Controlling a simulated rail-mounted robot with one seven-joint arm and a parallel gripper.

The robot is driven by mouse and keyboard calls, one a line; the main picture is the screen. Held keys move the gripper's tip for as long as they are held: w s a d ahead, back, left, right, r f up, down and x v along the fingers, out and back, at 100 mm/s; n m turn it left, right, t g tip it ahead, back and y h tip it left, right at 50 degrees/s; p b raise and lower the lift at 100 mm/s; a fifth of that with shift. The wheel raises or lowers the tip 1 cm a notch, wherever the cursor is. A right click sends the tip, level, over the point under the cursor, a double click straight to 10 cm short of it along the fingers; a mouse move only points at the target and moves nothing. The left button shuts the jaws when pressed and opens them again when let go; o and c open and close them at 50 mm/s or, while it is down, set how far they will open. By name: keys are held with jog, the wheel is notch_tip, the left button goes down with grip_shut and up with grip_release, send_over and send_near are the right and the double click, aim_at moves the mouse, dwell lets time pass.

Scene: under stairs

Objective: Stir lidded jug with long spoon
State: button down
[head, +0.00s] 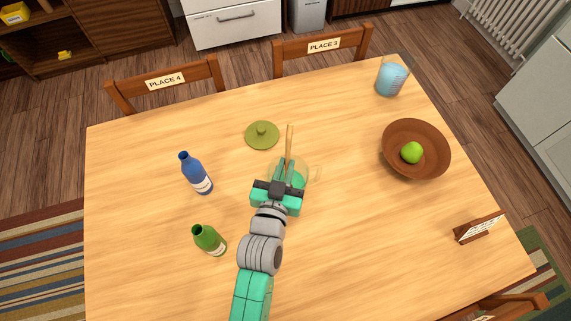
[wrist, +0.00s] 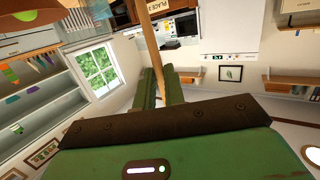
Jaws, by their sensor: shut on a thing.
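The long wooden spoon (head: 290,140) stands nearly upright in my gripper (head: 286,174), which is shut on it. In the wrist view the spoon (wrist: 151,45) runs up past the fingers (wrist: 163,82). The see-through greenish glass jug (head: 302,168) stands mid-table, directly under and beyond my gripper, with its handle to the right. Its green lid (head: 262,135) with a knob lies on the table at the far left of the jug, apart from it. The gripper hides much of the jug and the spoon's lower end, so I cannot tell how deep the spoon reaches.
A blue bottle (head: 196,174) and a green bottle (head: 210,240) stand left of my arm. A brown bowl (head: 430,170) with a green apple (head: 411,153), a glass of blue liquid (head: 391,78) and a small sign (head: 478,228) are on the right. The table (head: 370,250) is clear at front right.

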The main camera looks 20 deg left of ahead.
notch_tip(320, 180, down, 7)
jog(key=s+b, duration=0.1)
jog(key=b, duration=0.4)
jog(key=shift+d+f, duration=0.1)
jog(key=shift+f, duration=0.1)
dwell(0.4)
jog(key=shift+d, duration=0.1)
